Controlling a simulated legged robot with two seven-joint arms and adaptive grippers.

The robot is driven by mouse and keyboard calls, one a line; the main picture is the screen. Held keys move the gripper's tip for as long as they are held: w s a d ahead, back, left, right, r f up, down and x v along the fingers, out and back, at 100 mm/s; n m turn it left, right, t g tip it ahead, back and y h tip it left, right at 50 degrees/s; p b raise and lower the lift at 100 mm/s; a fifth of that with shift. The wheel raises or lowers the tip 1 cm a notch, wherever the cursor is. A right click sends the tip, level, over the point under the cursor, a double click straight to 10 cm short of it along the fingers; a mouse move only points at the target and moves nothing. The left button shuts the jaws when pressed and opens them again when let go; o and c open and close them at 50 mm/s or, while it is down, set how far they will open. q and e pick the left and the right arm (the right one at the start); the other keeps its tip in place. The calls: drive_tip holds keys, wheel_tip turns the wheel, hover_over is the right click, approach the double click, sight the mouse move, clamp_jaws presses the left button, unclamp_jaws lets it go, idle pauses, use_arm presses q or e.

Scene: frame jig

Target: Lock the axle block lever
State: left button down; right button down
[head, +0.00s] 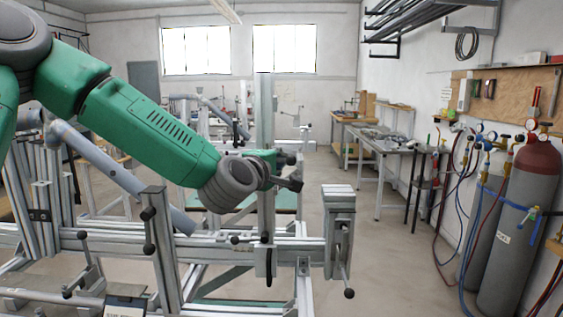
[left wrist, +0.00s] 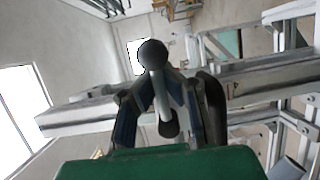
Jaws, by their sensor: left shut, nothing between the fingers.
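My left gripper (head: 288,178) is at the end of the green arm, beside the upright aluminium post (head: 265,120) of the frame jig. It is shut. In the left wrist view, a lever with a grey rod and a dark ball knob (left wrist: 152,53) lies in line with the fingers (left wrist: 165,95). The fingers flank its rod in the picture, but I cannot tell whether they touch it. In the head view, the arm and gripper hide part of the post. Several other ball-ended levers, such as one low on the post (head: 265,237), show on the jig; I cannot tell which is the axle block lever.
The jig's horizontal rail (head: 215,252) runs below the arm to a clamp block (head: 339,200) at its right end. A short upright (head: 160,245) stands nearer me. Gas cylinders (head: 522,225) and hoses line the right wall. The floor between is clear.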

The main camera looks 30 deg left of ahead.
use_arm(q)
drive_tip(key=shift+s+f+h, duration=0.1)
drive_tip(key=shift+f+h, duration=0.2)
drive_tip(key=shift+f, duration=0.15)
drive_tip(key=c, duration=2.1)
unclamp_jaws()
drive_tip(key=shift+d, duration=0.1)
drive_tip(key=shift+o, duration=1)
drive_tip(key=shift+s+d+r, duration=0.15)
drive_tip(key=shift+s+r, duration=0.05)
drive_tip(key=shift+s, duration=0.05)
drive_tip(key=shift+d+r, duration=0.1)
drive_tip(key=shift+d, duration=0.05)
use_arm(e)
drive_tip(key=shift+s+f, duration=0.15)
drive_tip(key=shift+s, duration=0.15)
use_arm(q)
drive_tip(key=shift+w+a, duration=0.1)
drive_tip(key=shift+a, duration=0.1)
use_arm(e)
drive_tip(key=shift+w+a, duration=0.1)
use_arm(q)
drive_tip(key=shift+a, duration=0.1)
drive_tip(key=s+d, duration=0.1)
drive_tip(key=s, duration=0.6)
drive_tip(key=shift+d+r, duration=0.15)
